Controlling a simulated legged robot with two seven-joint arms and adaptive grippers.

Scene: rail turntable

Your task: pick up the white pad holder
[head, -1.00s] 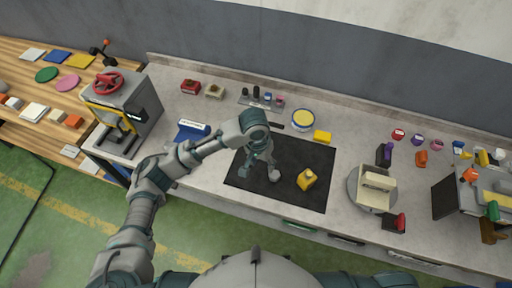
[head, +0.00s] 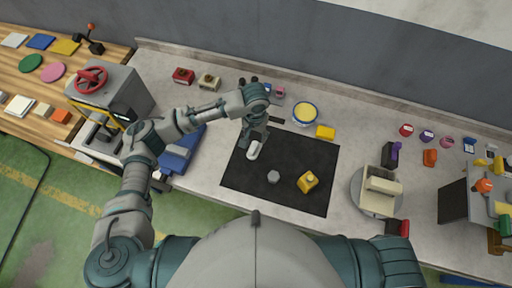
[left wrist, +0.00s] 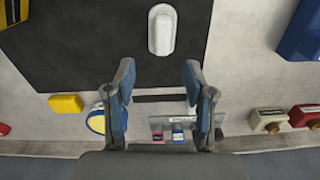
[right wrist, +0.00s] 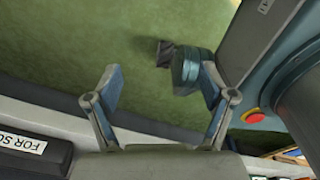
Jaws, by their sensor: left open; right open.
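The white pad holder (head: 254,150) is a small rounded white block near the far left part of the black mat (head: 240,178). The left wrist view shows all of the holder (left wrist: 162,30) on the mat, just beyond my fingertips. My left gripper (left wrist: 158,72) is open and empty, its two fingers apart and not touching the holder. In the head view the left gripper (head: 255,136) hangs right by the holder and hides part of the surface behind it. My right gripper (right wrist: 160,72) is open and empty over the green floor; the head view does not show it.
A grey hexagonal piece (head: 273,176) and a yellow container (head: 307,182) stand on the mat. A yellow block (head: 326,132) and a yellow-topped round tin (head: 305,113) are behind it. A blue item (head: 180,152) lies left, a turntable (head: 376,205) right.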

